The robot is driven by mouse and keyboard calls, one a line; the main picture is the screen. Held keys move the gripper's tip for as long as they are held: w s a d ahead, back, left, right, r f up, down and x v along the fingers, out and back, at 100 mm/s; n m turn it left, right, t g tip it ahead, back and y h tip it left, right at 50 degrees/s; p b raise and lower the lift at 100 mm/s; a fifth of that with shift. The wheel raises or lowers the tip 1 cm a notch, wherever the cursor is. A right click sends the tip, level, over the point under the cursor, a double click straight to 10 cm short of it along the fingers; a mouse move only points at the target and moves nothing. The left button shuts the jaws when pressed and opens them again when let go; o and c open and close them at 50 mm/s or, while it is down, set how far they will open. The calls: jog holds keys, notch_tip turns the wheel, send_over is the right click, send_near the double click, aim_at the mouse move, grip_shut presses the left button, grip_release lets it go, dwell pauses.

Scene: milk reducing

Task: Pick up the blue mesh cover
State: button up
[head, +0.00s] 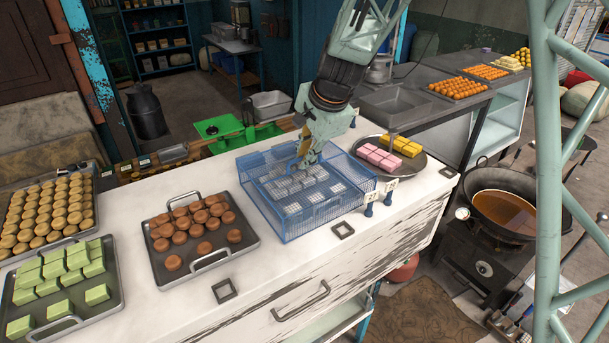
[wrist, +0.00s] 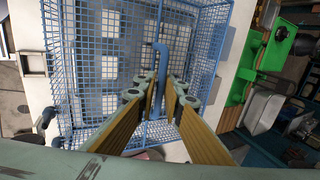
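The blue mesh cover (head: 318,208) is a box of blue wire mesh. It stands on the white counter over several pale blocks, which show through it. In the wrist view the cover (wrist: 105,12) fills the upper middle, with its blue handle (wrist: 160,62) rising toward the camera. My gripper (head: 300,163) points down at the top of the cover. In the wrist view the two yellow-sided fingers of my gripper (wrist: 159,82) stand on either side of the handle, with a narrow gap seeming to show beside it. Contact with the handle is hard to make out.
A tray of brown round sweets (head: 257,243) lies left of the cover. A round plate (head: 420,171) with pink and yellow blocks is close on its right. Small blue-footed label stands (head: 369,209) are at its front right corner.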

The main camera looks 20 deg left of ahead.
jog(key=shift+c, duration=0.2)
dwell(0.3)
grip_shut()
jog(key=shift+r, duration=0.1)
jog(key=shift+r, duration=4.95)
